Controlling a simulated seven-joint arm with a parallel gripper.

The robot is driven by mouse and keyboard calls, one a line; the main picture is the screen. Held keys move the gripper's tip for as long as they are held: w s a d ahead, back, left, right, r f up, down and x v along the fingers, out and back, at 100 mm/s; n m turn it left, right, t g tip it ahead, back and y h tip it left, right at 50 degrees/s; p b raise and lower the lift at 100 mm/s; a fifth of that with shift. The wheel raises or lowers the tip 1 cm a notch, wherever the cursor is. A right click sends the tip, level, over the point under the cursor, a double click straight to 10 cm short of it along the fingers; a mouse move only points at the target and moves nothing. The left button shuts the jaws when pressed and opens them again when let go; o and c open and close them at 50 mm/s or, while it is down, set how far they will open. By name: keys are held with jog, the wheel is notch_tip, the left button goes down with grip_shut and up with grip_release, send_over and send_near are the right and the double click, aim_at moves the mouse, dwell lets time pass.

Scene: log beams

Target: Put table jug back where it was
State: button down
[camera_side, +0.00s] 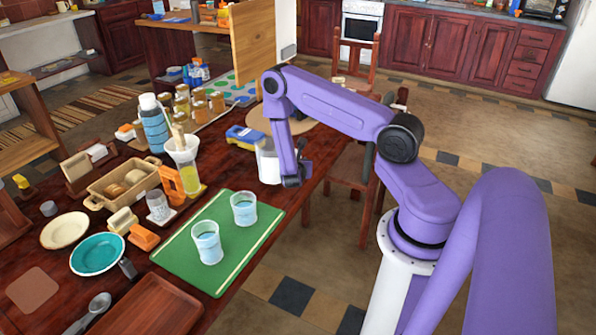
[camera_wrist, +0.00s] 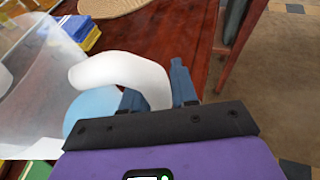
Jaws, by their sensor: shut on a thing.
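The table jug (camera_side: 267,165) is a whitish, see-through jug near the right edge of the table in the side view, partly hidden behind my gripper (camera_side: 298,178). In the wrist view the jug (camera_wrist: 30,85) fills the left side, with a thick white handle (camera_wrist: 120,72) and something light blue at its lower part. My gripper (camera_wrist: 158,88) is shut on the handle, with a dark blue finger on either side of it. The jug looks roughly upright. I cannot tell whether its base touches the table.
A round tan mat (camera_side: 313,121) lies beyond the jug, and a blue and yellow block (camera_side: 247,137) behind it. A green mat (camera_side: 205,264) with two glasses is nearer. Spice jars (camera_side: 199,104) and a blue bottle (camera_side: 154,128) stand left. A chair (camera_side: 355,160) is at the table's right edge.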

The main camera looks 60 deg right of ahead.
jog(key=shift+w+d+f, duration=0.15)
jog(key=shift+w+f, duration=0.05)
jog(key=shift+f, duration=1.6)
jog(key=shift+f, duration=0.1)
jog(key=c, duration=0.9)
grip_release()
